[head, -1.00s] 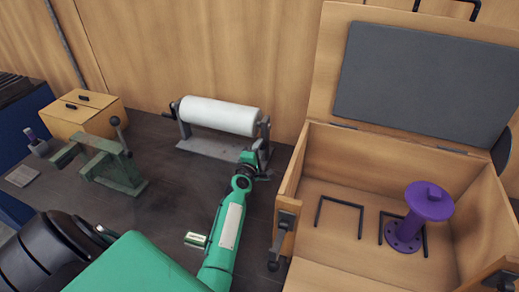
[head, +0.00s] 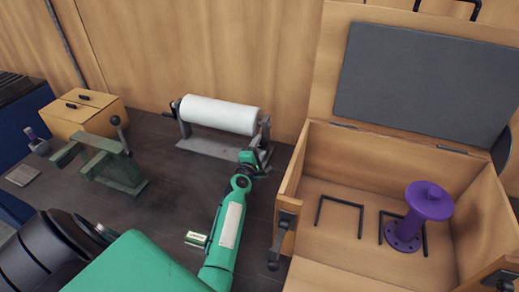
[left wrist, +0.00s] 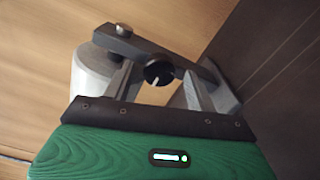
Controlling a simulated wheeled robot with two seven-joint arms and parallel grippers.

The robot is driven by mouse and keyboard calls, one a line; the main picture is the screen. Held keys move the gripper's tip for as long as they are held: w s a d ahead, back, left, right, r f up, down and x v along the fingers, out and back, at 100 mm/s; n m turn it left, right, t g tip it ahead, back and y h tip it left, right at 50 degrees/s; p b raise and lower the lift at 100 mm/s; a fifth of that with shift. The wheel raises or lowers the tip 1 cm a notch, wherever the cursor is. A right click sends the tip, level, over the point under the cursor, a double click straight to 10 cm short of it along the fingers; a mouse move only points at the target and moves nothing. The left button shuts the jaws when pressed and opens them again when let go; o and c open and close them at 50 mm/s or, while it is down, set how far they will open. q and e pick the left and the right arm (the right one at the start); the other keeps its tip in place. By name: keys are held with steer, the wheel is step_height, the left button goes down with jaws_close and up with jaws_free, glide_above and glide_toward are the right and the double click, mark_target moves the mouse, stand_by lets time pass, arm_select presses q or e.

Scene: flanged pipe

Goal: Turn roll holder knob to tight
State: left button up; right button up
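The roll holder (head: 205,149) is a grey metal stand with a white roll (head: 220,115), near the back wall in the head view. In the left wrist view, its round black knob (left wrist: 158,72) shows on the grey end bar, with a white mark pointing to the lower left. My left gripper (head: 264,160) is at the right end of the holder. Its two grey fingers are apart, one on either side of the knob; whether they touch it I cannot tell. In the head view the gripper hides the knob. My right gripper is out of view.
An open wooden box (head: 290,190) with a purple flanged pipe (head: 428,203) stands close to the right of my left arm. A green clamp stand (head: 115,168) and a small wooden box (head: 85,112) are at left. The dark tabletop between is mostly clear.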

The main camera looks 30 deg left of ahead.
arm_select(q)
steer(key=shift+s+d, duration=0.15)
steer(key=shift+s, duration=0.1)
steer(key=v, duration=1.3)
steer(key=shift+p, duration=0.4)
steer(key=shift+s, duration=0.15)
